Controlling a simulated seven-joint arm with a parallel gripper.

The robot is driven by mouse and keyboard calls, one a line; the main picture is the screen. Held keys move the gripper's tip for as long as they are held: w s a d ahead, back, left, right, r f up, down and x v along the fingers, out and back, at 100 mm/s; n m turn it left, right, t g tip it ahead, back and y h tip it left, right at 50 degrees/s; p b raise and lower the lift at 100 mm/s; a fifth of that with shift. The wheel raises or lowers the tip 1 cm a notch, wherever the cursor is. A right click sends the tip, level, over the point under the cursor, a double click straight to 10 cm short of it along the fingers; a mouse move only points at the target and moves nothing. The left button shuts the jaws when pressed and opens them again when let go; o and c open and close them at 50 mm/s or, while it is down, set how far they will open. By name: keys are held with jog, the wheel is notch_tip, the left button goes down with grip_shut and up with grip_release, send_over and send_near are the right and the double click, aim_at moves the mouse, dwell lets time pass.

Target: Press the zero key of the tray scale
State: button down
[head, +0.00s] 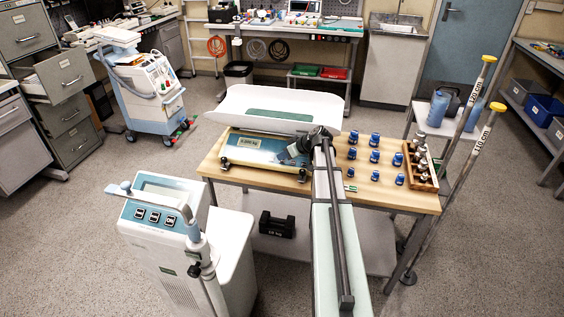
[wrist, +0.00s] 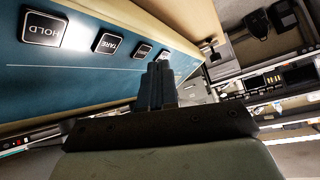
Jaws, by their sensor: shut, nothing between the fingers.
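The tray scale has a wide white tray (head: 225,103) and a blue front panel (head: 240,154) with a small lit display (head: 251,140). In the wrist view a row of dark square keys runs along the blue panel: HOLD (wrist: 44,28), TARE (wrist: 109,43), a third key (wrist: 142,51) and a partly covered one (wrist: 163,54) by my fingertips. I cannot read the last two labels, so I cannot tell which is zero. My gripper (wrist: 159,68) is shut and empty, close to the panel's right end. Whether it touches is unclear. In the head view my gripper (head: 294,151) is over the panel's right part.
Several blue-capped bottles (head: 375,155) and a wooden rack of metal weights (head: 421,165) stand on the table's right side. A white device with a display (head: 160,190) stands in front left. Two poles with yellow tops (head: 470,120) lean at the right.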

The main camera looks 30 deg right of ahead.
jog(key=shift+r, duration=0.15)
jog(key=r, duration=0.1)
jog(key=s+a+r, duration=0.1)
jog(key=r, duration=0.2)
jog(key=shift+s+a+r, duration=0.15)
jog(key=shift+a, duration=0.05)
dwell(0.8)
